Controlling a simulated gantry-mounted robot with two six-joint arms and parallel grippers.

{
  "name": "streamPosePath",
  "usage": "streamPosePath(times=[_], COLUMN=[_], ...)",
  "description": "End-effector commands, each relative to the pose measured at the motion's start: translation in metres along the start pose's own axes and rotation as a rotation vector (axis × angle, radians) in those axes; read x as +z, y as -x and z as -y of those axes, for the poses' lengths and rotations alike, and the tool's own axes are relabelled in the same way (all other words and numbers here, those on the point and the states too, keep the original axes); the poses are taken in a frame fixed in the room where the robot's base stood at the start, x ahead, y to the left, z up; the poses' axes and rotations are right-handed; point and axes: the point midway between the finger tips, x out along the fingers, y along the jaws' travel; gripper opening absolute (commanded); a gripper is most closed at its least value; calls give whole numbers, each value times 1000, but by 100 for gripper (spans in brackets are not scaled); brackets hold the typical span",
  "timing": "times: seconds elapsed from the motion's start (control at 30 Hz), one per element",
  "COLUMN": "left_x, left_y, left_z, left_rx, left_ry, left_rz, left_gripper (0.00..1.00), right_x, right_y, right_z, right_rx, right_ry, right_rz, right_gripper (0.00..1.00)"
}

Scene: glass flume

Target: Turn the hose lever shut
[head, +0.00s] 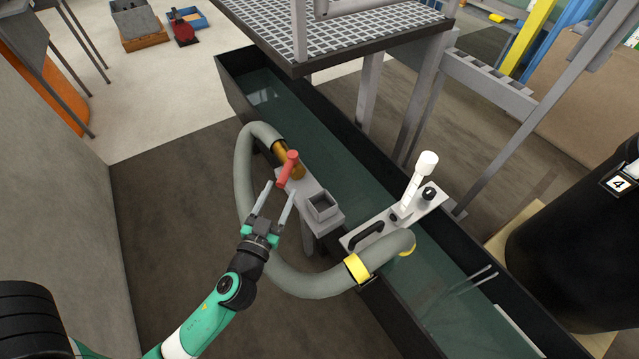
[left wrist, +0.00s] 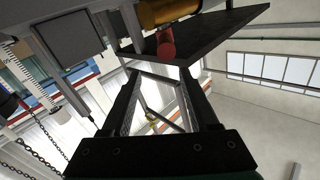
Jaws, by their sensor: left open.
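The red hose lever (head: 288,168) stands on a brass valve (head: 284,152) at the end of the grey hose (head: 243,185), beside the flume's near wall. In the left wrist view the lever's red end (left wrist: 165,46) shows below the brass body (left wrist: 168,12). My left gripper (head: 275,193) is open, its two fingers pointing up at the lever from just below and in front. Nothing is visibly held between the fingers, and I cannot tell whether they touch the lever. My right gripper is not in view.
The flume (head: 335,150) runs diagonally with water in it. A small square grey holder (head: 321,206) sits right of the valve. A plate with a black handle (head: 367,235) and a white fitting (head: 427,164) spans the flume. A grating platform (head: 345,35) overhangs behind.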

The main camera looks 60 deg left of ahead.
Motion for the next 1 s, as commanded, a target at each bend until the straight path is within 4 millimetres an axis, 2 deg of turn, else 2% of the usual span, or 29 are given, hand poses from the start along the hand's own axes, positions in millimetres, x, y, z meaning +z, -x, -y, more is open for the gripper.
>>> streamPosePath(times=[0.03, 0.07, 0.27, 0.37, 0.8, 1.0], left_x=[22, 24, 20, 19, 20, 21], left_y=[3, 4, 1, -7, -96, -113], left_z=[0, 2, 4, 4, 5, 5], left_rx=[-5, -8, -13, -14, -13, -12], left_ry=[-6, -7, -5, -6, -5, -4], left_rz=[13, 16, 14, 15, 12, 14], left_gripper=[61, 61, 61, 61, 61, 61], right_x=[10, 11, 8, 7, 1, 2], right_y=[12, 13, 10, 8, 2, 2], right_z=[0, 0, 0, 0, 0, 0], right_rx=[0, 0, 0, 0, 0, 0], right_ry=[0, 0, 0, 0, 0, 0], right_rz=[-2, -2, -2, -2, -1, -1], right_gripper=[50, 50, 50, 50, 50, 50])
